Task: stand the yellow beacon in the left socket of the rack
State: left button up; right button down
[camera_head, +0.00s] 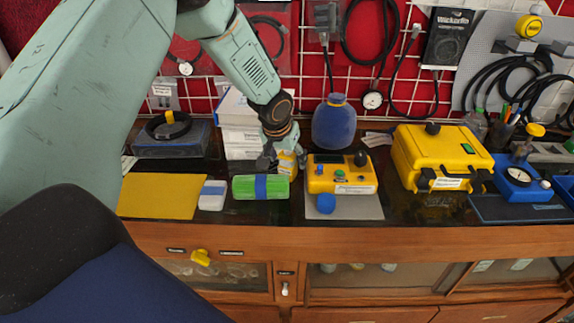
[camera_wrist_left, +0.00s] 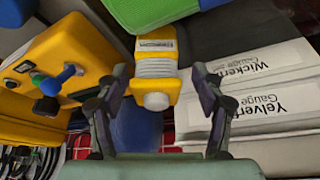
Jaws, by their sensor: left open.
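A yellow item with a pale label and a white ribbed part, likely the yellow beacon (camera_wrist_left: 157,45), stands between the spread fingers of my left gripper (camera_wrist_left: 157,112) in the left wrist view. The fingers look apart from it on both sides. In the head view the beacon (camera_head: 287,165) is partly hidden behind my left gripper (camera_head: 282,160), which points down behind the green roll. I cannot pick out the rack or its left socket. My right gripper is not in view.
A green roll with a blue band (camera_head: 262,187) lies in front. A yellow control box with knobs (camera_head: 342,178) stands right of the beacon, a blue vase (camera_head: 335,125) behind. White gauge boxes (camera_wrist_left: 270,95) are close by. A yellow mat (camera_head: 160,196) lies left.

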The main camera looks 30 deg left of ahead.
pick_arm(q)
jog(key=shift+d+r, duration=0.15)
jog(key=shift+d, duration=0.15)
jog(key=shift+c, duration=0.5)
jog(key=shift+a, duration=0.25)
jog(key=c, duration=0.6)
jog(key=shift+d, duration=0.2)
jog(key=c, duration=0.6)
jog(key=shift+a, duration=0.15)
grip_shut()
